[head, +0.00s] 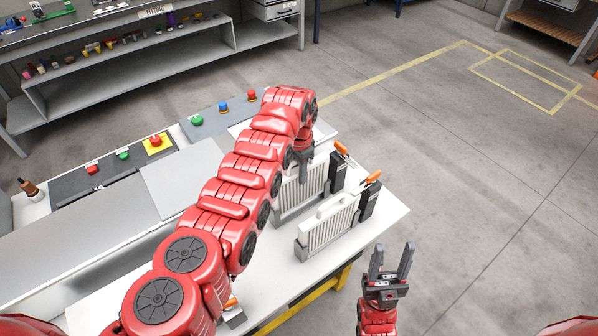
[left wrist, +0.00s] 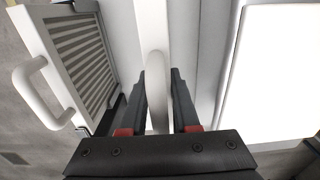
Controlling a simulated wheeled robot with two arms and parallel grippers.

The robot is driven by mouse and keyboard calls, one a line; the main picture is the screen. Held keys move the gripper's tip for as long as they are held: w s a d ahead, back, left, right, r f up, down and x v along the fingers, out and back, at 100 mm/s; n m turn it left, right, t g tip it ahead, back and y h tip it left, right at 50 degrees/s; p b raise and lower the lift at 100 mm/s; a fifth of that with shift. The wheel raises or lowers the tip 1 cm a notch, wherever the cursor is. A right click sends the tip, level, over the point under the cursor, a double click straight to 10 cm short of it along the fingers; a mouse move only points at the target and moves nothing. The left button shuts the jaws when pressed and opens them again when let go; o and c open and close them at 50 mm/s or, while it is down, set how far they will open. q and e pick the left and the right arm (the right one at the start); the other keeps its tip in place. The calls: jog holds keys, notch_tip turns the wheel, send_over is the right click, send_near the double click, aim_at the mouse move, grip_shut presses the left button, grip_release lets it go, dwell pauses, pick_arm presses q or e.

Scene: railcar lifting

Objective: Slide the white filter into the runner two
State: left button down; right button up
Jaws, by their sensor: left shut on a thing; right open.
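Two white ribbed filters stand upright side by side on the white table (head: 390,222). My left gripper (head: 304,158) is shut on the white handle (left wrist: 157,75) of the rear filter (head: 302,192); my arm hides part of that filter. The left wrist view shows the handle between both fingers (left wrist: 160,105). The front filter (head: 327,226) stands in a holder with a grey end (head: 302,250) and a dark end block (head: 368,202); it also shows in the left wrist view (left wrist: 78,55). I cannot tell which holder is runner two. My right gripper (head: 391,262) is open and empty, off the table's right edge.
Orange handles (head: 341,148) (head: 373,177) top the dark end blocks. Panels with coloured buttons (head: 155,140) lie at the table's back left. A grey shelf (head: 150,70) stands behind. Floor on the right is clear.

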pick_arm(q)
jog(key=shift+f+b, duration=1.3)
jog(key=shift+f, duration=0.3)
jog(key=c, duration=0.6)
grip_release()
jog(key=shift+o, duration=0.2)
jog(key=shift+r, duration=0.15)
notch_tip(320, 180, up, 11)
jog(key=b, duration=0.3)
notch_tip(320, 180, up, 5)
jog(key=shift+r+p, duration=0.2)
jog(key=shift+p, duration=0.95)
jog(key=shift+a+r+p, duration=0.1)
jog(key=shift+r+p, duration=0.3)
